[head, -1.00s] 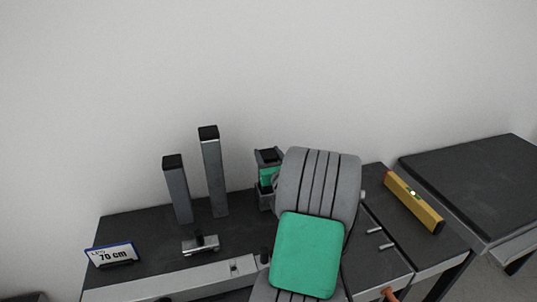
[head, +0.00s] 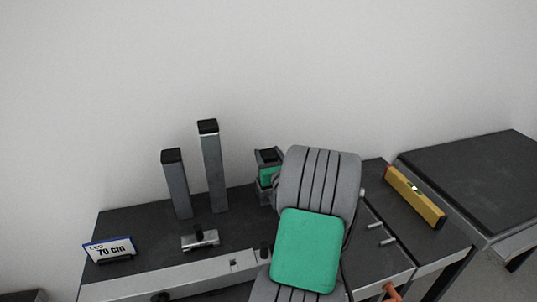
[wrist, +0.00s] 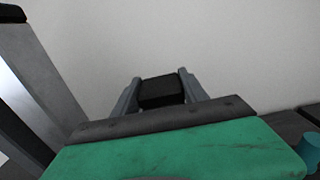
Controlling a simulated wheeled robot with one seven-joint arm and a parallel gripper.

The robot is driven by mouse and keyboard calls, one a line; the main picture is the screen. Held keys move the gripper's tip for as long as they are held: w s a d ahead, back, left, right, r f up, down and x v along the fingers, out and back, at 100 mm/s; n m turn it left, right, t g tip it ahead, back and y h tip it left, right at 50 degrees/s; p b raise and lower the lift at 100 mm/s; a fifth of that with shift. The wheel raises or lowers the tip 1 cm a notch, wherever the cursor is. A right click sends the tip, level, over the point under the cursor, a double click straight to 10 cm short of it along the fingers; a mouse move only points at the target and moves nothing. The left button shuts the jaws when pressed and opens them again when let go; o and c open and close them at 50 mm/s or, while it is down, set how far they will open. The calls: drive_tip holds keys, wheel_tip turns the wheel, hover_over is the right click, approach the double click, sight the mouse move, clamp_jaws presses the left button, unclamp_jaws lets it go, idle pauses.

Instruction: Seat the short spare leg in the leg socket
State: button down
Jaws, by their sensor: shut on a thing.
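My gripper (wrist: 161,88) is shut on a black-ended piece (wrist: 160,94), which shows between its two grey fingers in the wrist view. Most of this piece is hidden behind the gripper's green body, so its length cannot be told. In the head view my gripper (head: 268,160) is partly behind my grey wrist, right of two upright grey legs with black caps. The shorter leg (head: 177,188) stands left of the taller leg (head: 212,172). A leg side also fills the left of the wrist view (wrist: 40,75). I cannot make out the leg socket for certain.
A metal clamp-like fitting (head: 200,240) lies before the legs. A "LEG 70 cm" sign (head: 110,250) stands at left. A yellow spirit level (head: 415,198) lies at right, near two metal pins (head: 382,234). A separate dark table (head: 480,185) stands farther right.

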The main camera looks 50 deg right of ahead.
drive_tip(key=shift+f+b, duration=0.7)
drive_tip(key=shift+f, duration=0.2)
drive_tip(key=c, duration=0.9)
unclamp_jaws()
drive_tip(key=o, duration=0.4)
drive_tip(key=shift+f, duration=0.25)
drive_tip(key=b+v, duration=0.1)
drive_tip(key=v, duration=0.7)
